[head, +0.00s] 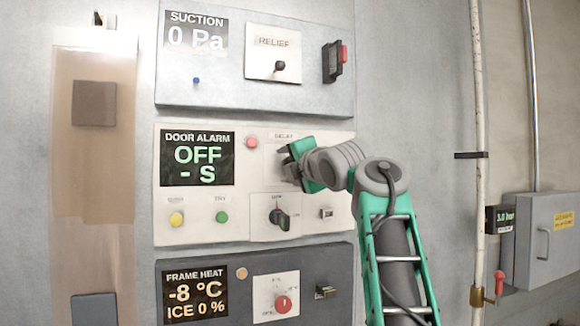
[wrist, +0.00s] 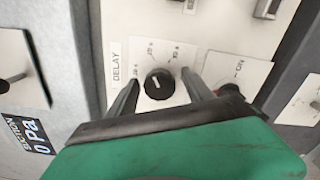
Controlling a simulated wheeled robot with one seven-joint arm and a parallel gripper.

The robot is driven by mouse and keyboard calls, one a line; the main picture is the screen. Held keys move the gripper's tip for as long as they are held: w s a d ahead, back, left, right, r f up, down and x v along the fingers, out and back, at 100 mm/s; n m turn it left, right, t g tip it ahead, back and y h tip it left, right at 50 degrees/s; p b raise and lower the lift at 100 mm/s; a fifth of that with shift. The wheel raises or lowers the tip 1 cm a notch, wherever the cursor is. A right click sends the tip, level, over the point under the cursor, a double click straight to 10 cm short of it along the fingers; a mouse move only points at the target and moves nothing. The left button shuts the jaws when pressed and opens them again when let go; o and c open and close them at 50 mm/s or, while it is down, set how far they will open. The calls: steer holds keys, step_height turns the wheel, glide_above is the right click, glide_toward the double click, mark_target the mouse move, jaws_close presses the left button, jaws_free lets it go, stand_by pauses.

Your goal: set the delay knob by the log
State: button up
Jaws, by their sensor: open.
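The black delay knob (wrist: 159,83) sits on a white plate beside the word DELAY in the wrist view. A short white mark shows on its face, and small seconds labels stand around it, too small to read surely. My gripper (wrist: 161,77) is open, with one finger on each side of the knob; I cannot tell whether they touch it. In the head view my gripper (head: 288,163) hides the knob. The door alarm display (head: 197,159) reads OFF and "- S". No log is recognisable in either view.
Below the delay plate is a rotary switch (head: 279,217) marked ON, close to my gripper; a small rocker (head: 326,213) is beside it. The suction panel (head: 222,95) is above, the frame heat panel (head: 220,262) below. A vertical pipe (head: 480,130) stands right.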

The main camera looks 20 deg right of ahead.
steer(key=shift+s, duration=0.1)
steer(key=s+b, duration=0.2)
steer(key=s, duration=0.5)
steer(key=shift+s+b, duration=0.3)
steer(key=shift+b, duration=0.1)
